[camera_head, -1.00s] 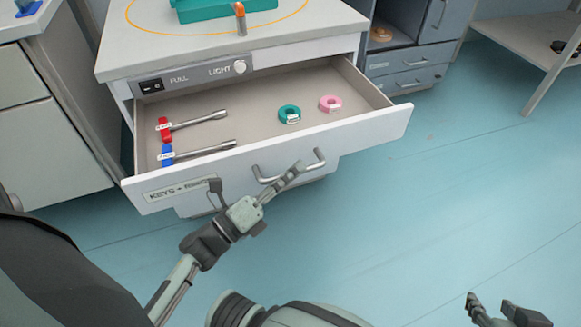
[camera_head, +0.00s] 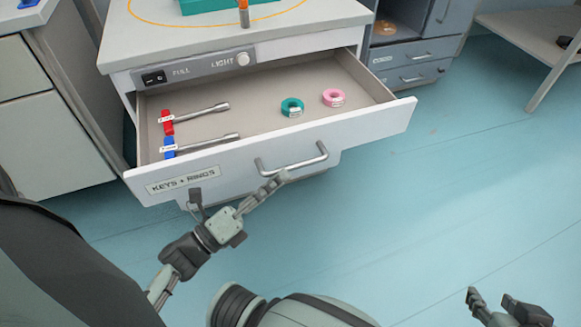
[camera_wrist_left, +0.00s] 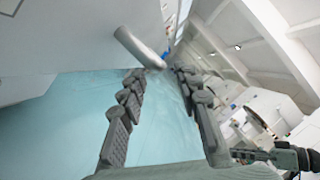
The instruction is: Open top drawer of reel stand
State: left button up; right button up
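The top drawer (camera_head: 350,131) of the reel stand (camera_head: 120,59) is pulled well out, its label reading KEYS + RINGS. Its bar handle (camera_head: 292,163) is on the front; the wrist view shows a handle end (camera_wrist_left: 140,46). My left gripper (camera_head: 270,188) is just below and in front of the handle, apart from it. In the wrist view its fingers (camera_wrist_left: 160,77) are spread with nothing between them. My right gripper (camera_head: 497,299) is open and empty over the floor at the lower right.
The drawer holds a red-handled key (camera_head: 195,115), a blue-handled key (camera_head: 200,145), a teal ring (camera_head: 292,107) and a pink ring (camera_head: 333,97). A light cabinet (camera_head: 55,140) stands left, a grey cabinet (camera_head: 415,55) behind right. The floor (camera_head: 470,175) on the right is clear.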

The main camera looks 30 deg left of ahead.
pick_arm(q)
jog(key=v, duration=0.7)
jog(key=shift+w, duration=0.1)
